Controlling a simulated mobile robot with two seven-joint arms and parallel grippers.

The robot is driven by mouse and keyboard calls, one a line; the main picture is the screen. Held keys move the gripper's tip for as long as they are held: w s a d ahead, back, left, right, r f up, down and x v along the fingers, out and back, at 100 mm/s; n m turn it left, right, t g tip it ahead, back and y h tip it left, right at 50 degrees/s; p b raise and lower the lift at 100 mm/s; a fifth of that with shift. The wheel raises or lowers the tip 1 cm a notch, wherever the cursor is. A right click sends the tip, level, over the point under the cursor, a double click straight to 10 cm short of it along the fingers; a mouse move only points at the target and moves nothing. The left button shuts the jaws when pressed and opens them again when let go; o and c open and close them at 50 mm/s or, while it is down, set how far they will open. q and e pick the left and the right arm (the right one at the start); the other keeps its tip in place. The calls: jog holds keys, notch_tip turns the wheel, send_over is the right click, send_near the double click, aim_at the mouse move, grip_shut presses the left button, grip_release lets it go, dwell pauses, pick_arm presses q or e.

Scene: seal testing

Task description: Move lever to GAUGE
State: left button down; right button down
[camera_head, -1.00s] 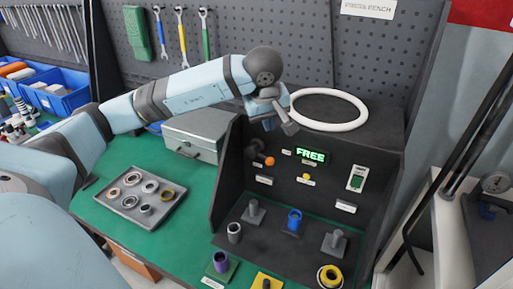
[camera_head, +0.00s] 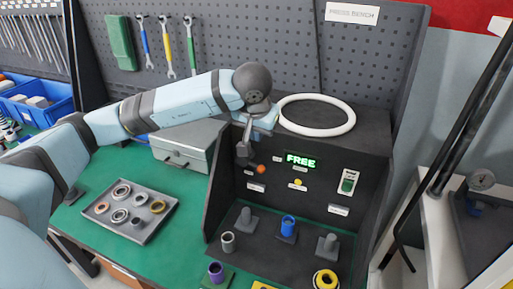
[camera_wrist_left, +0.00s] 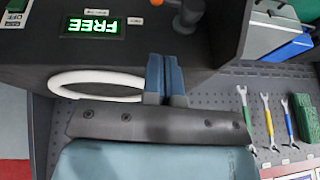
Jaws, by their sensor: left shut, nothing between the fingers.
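The lever (camera_head: 261,169) has an orange knob and sits on the dark upright panel of the test station, left of a lit display (camera_head: 301,160) reading FREE. My left gripper (camera_head: 244,158) hangs in front of the panel's upper left, just up and left of the knob, and hides part of the lever. Its fingers are shut and empty. In the left wrist view the shut fingers (camera_wrist_left: 165,80) show below the lever (camera_wrist_left: 188,18), with a visible gap between them. The GAUGE label cannot be read. My right gripper is not in view.
A white ring (camera_head: 317,115) lies on top of the station, close to my left wrist. A green switch (camera_head: 348,183) and a yellow button (camera_head: 297,182) are on the panel. A grey tray (camera_head: 147,227) holds several rings.

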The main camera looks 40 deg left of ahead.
pick_arm(q)
jog(key=p, duration=0.2)
send_near(257, 168)
jog(key=w+x, duration=0.1)
jog(key=x, duration=0.4)
jog(key=shift+w+a+f, duration=0.15)
jog(key=shift+a+f, duration=0.3)
jog(key=shift+f, duration=0.1)
jog(key=shift+w, duration=0.15)
